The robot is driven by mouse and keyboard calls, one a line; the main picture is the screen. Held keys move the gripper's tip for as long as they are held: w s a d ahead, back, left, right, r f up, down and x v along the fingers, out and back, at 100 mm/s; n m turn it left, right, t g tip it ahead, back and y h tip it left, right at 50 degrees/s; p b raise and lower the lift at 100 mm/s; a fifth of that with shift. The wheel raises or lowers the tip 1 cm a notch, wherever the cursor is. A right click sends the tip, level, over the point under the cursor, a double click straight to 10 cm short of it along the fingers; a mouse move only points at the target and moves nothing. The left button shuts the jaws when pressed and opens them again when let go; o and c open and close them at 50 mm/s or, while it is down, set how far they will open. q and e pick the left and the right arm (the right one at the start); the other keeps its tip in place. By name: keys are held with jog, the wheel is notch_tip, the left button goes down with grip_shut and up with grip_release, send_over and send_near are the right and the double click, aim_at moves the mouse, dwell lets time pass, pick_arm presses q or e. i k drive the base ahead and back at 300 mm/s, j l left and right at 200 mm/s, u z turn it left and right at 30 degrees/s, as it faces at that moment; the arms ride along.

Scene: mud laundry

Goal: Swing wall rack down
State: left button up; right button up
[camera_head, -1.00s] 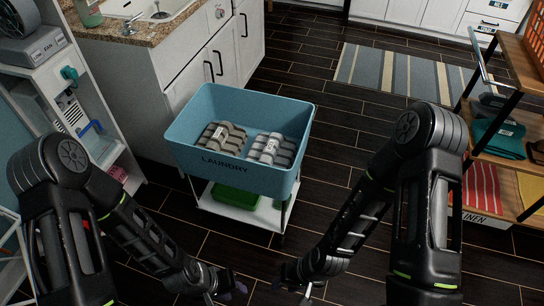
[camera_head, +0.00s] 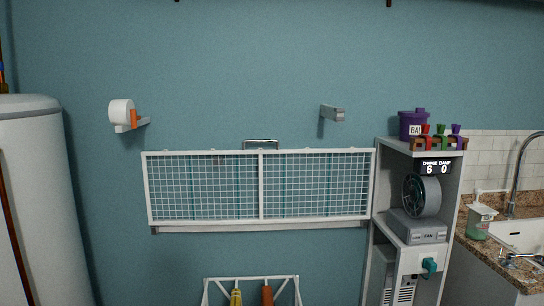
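The wall rack (camera_head: 261,187) is a white-framed wire mesh panel on the blue wall, in the middle of the head view. It looks folded up close to the wall, with its long sides level. A small grey metal handle or catch (camera_head: 261,144) shows at the middle of its top edge. A pale rail (camera_head: 260,228) runs along below its lower edge. Neither of my grippers is in the head view, so whether they are open or shut is hidden.
A white shelf unit (camera_head: 411,245) with a fan (camera_head: 421,196) stands close to the rack's right end. A white tank (camera_head: 38,200) stands at the left. A small white rack with tools (camera_head: 251,281) is below. Wall brackets (camera_head: 126,116) (camera_head: 332,113) sit above.

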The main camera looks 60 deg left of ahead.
aim_at(260, 151)
jog(key=u, duration=2)
jog(key=i+z, duration=0.4)
jog(key=i, duration=1.2)
